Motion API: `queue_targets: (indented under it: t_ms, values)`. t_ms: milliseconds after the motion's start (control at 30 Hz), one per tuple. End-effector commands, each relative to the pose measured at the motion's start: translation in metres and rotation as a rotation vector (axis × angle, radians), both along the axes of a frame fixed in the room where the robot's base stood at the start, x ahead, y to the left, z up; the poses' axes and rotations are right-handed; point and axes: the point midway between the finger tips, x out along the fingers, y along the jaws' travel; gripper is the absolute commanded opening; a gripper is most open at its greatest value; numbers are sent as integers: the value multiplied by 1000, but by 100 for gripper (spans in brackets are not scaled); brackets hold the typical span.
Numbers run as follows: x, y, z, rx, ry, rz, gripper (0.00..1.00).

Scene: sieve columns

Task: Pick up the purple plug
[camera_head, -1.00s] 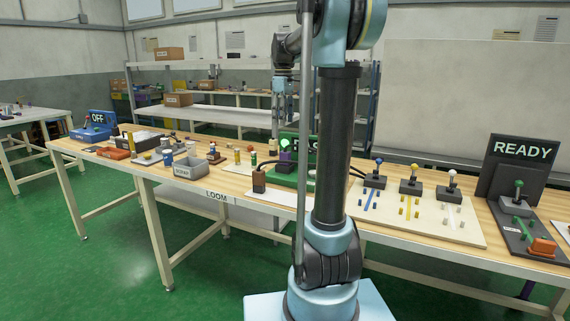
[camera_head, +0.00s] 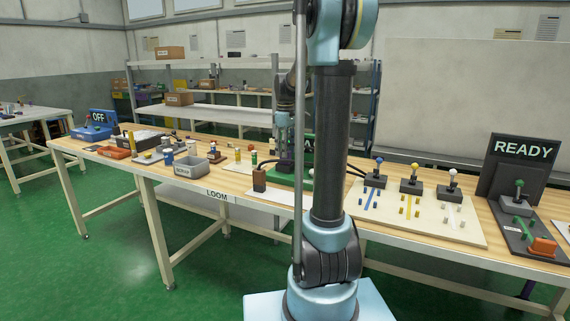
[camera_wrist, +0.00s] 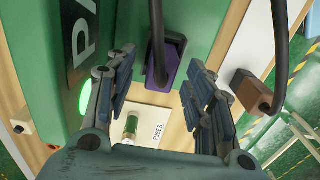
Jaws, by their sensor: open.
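The purple plug (camera_wrist: 172,62), with a thick black cable, stands against the green panel (camera_wrist: 205,25) in the wrist view. My gripper (camera_wrist: 160,66) is open, with one finger to the left of the plug and the other to the right. The plug shows in the gap between the fingers, beyond the palm, and I cannot tell whether either finger touches it. In the head view my gripper (camera_head: 283,138) hangs over the green unit (camera_head: 300,181) and largely hides the plug.
A brown block (camera_wrist: 248,88) with a black cable stands right of the gripper. A plate labelled FUSES (camera_wrist: 157,128) holds a green fuse (camera_wrist: 131,124) below the plug. A lit green lamp (camera_wrist: 85,97) is close to the left finger. Lever boards (camera_head: 415,215) stand further right.

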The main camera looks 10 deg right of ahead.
Motion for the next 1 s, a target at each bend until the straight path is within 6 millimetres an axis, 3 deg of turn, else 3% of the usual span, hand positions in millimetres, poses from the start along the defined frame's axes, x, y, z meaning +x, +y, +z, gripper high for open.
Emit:
queue_targets:
  t_ms: [233,567,767,1000]
  values:
    - [-1,-1,-30,0,0,0,48]
    - [-1,-1,-35,0,0,0,48]
    - [-1,0,-35,0,0,1,3]
    - [-1,0,-35,0,0,2,0]
